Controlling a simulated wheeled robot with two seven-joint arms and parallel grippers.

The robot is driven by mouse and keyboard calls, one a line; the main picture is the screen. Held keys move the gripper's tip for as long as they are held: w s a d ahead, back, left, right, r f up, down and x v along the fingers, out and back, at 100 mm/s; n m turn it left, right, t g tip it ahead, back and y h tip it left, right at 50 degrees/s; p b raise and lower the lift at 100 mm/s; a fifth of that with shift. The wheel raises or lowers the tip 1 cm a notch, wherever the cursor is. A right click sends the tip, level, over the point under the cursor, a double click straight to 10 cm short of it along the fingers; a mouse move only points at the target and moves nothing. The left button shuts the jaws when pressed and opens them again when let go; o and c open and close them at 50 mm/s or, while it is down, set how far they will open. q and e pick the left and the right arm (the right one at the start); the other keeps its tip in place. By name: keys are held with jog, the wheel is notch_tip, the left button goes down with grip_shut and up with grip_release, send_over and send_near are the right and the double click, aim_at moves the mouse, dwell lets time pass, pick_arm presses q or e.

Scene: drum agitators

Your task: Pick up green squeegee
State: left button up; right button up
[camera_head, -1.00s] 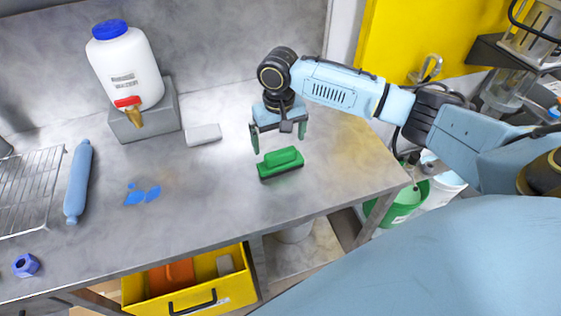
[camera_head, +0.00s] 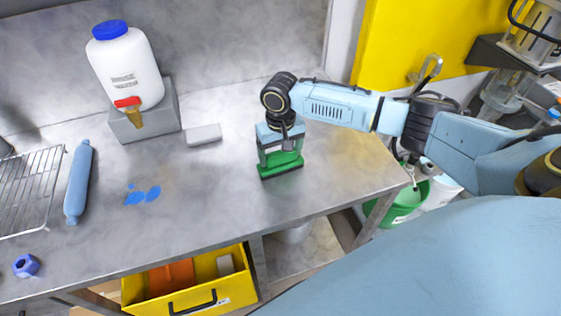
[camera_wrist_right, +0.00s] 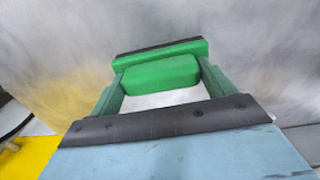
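The green squeegee (camera_head: 280,172) lies on the grey workbench (camera_head: 210,210), its block handle up, near the bench's right part. My right gripper (camera_head: 281,157) is lowered over it, fingers pointing down. In the right wrist view the squeegee's green handle (camera_wrist_right: 160,73) sits between the two dark green fingers, one near each end. The fingers are spread wide; whether they touch the handle ends I cannot tell. My left gripper is not in view.
A white jug (camera_head: 127,70) with a blue cap stands on a grey block at the back. A grey bar (camera_head: 204,135), a blue roller (camera_head: 78,182), a wire rack (camera_head: 28,190) and a blue nut (camera_head: 26,265) lie leftward.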

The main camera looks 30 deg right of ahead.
jog(key=shift+c, duration=1)
notch_tip(320, 180, up, 10)
jog(key=shift+r, duration=0.1)
